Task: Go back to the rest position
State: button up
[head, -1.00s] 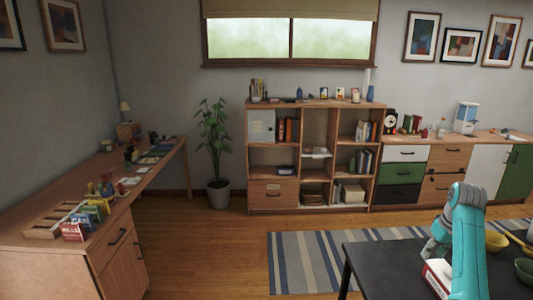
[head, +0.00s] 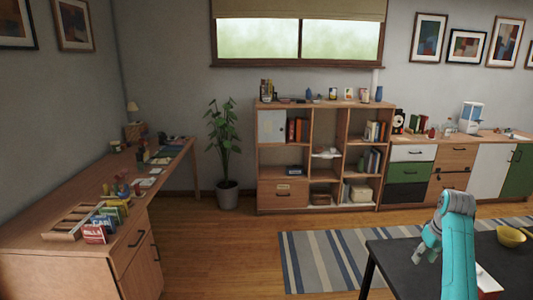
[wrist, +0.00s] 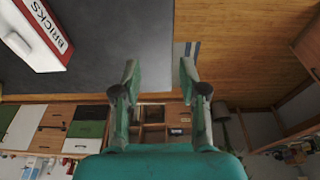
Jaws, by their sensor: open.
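My gripper (wrist: 160,85) is open in the wrist view, with its two green fingers apart and nothing between them. In the head view my gripper (head: 425,252) shows at the end of my teal arm, at the lower right, in front of the dark table (head: 395,270). A white and red box marked BRICKS (wrist: 40,35) lies on the dark table at the upper left of the wrist view, apart from my gripper. The box also shows partly in the head view (head: 488,284), beside and behind my arm.
A wooden desk (head: 75,247) with books and small items runs along the left. A shelf unit (head: 262,160) and cabinets (head: 452,160) line the far wall. A potted plant (head: 226,190) stands left of the shelf. The wood floor (head: 230,255) between desk and table is clear.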

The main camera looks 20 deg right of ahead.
jog(key=s+a+f+t+h, duration=0.1)
jog(key=a+f, duration=0.6)
jog(key=f, duration=0.3)
jog(key=s+a+f+t, duration=0.1)
jog(key=a+f, duration=0.6)
jog(key=f, duration=0.3)
jog(key=s+a+f+t, duration=0.2)
jog(key=s+a+f, duration=0.35)
jog(key=a, duration=0.25)
jog(key=s+a+f+t, duration=0.1)
jog(key=s+a+f, duration=0.3)
jog(key=s+a, duration=0.3)
jog(key=s+a+r+n+t, duration=0.1)
jog(key=s+a+r+t, duration=0.1)
jog(key=s+a, duration=0.55)
jog(key=s+a+r+n+t, duration=0.1)
jog(key=s+a+r+t, duration=0.3)
jog(key=s, duration=0.6)
jog(key=s+a+r, duration=0.3)
jog(key=s+r, duration=0.4)
jog(key=r, duration=0.1)
jog(key=s+a+r+t+y, duration=0.1)
jog(key=s+a+r, duration=0.2)
jog(key=s+r, duration=0.4)
notch_tip(320, 180, up, 2)
jog(key=shift+s+r+n+y, duration=0.25)
jog(key=shift+s+n+y, duration=0.05)
jog(key=shift+a, duration=0.1)
